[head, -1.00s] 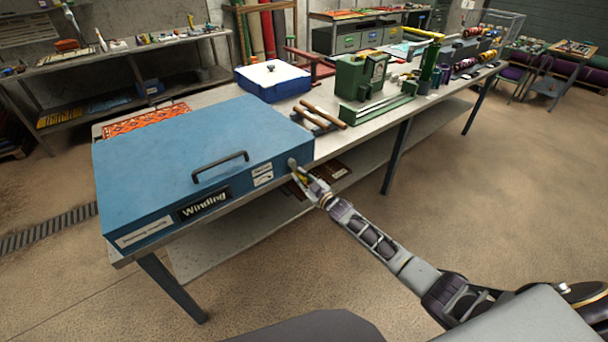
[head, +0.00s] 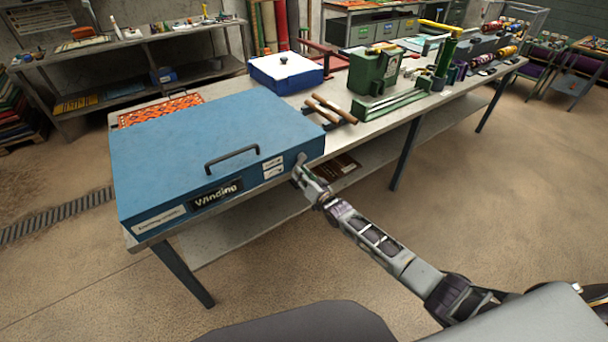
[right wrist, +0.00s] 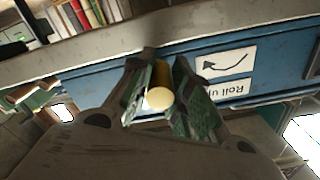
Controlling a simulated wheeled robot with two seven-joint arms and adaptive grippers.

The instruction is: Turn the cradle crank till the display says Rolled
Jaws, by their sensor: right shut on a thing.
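The blue machine (head: 215,135) lies on the grey table, with a black handle (head: 232,156) on its lid. Its front display (head: 216,194) reads "Winding". My right gripper (head: 302,168) is at the right end of the machine's front face. In the right wrist view, its two fingers are shut around a round, pale yellow crank grip (right wrist: 160,98). The crank's arm is mostly hidden by the gripper. My left gripper is out of view.
An orange patterned rug (head: 160,108) shows behind the machine. A white-and-blue box (head: 285,73), wooden-handled tools (head: 330,108) and a green machine (head: 375,75) stand along the table (head: 405,112). The floor in front of the table is clear.

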